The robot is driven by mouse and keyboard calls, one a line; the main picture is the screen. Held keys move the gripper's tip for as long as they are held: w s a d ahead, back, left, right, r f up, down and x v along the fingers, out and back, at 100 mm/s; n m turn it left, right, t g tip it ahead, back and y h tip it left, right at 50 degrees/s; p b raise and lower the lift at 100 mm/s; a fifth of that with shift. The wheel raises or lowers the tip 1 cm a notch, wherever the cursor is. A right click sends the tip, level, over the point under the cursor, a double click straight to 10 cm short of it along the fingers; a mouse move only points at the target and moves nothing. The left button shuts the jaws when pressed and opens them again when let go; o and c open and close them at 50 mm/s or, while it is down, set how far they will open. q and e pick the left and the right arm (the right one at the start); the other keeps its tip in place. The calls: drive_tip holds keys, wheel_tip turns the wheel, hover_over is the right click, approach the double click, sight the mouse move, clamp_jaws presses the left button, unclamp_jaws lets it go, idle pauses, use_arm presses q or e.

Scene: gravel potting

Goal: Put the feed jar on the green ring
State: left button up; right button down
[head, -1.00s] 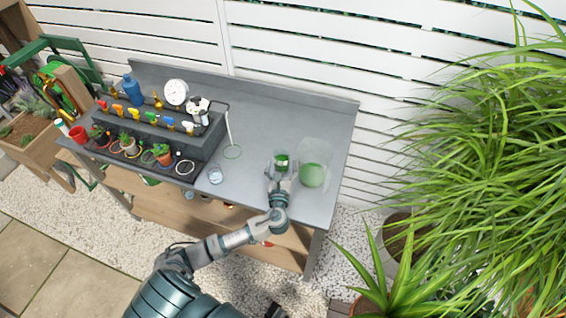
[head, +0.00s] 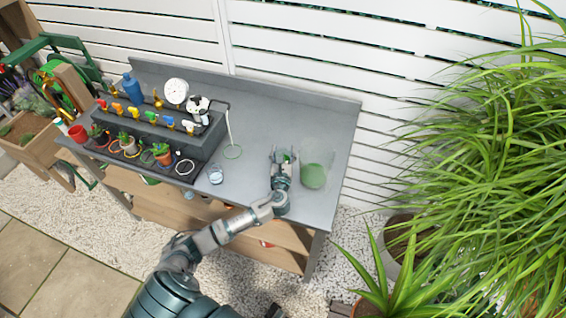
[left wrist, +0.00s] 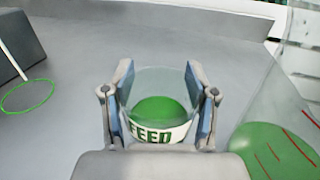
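The feed jar (left wrist: 158,133) is a small clear jar with green contents and a white FEED label. In the left wrist view it stands upright between the two fingers of my left gripper (left wrist: 158,95). The fingers flank it closely; whether the pads press on it is not clear. In the head view my left gripper (head: 283,160) largely covers the jar over the right part of the bench. The green ring (head: 232,152) lies flat and empty on the bench top, left of the gripper. It also shows at the left of the left wrist view (left wrist: 27,97). My right gripper is not seen.
A large clear container with green contents (head: 314,176) stands close to the right of my left gripper. A small clear glass (head: 215,175) stands left of it. A dark stepped rack (head: 190,140) with taps and small pots fills the bench's left. Bench between ring and gripper is clear.

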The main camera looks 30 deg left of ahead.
use_arm(q)
clamp_jaws()
drive_tip(key=shift+r, duration=0.15)
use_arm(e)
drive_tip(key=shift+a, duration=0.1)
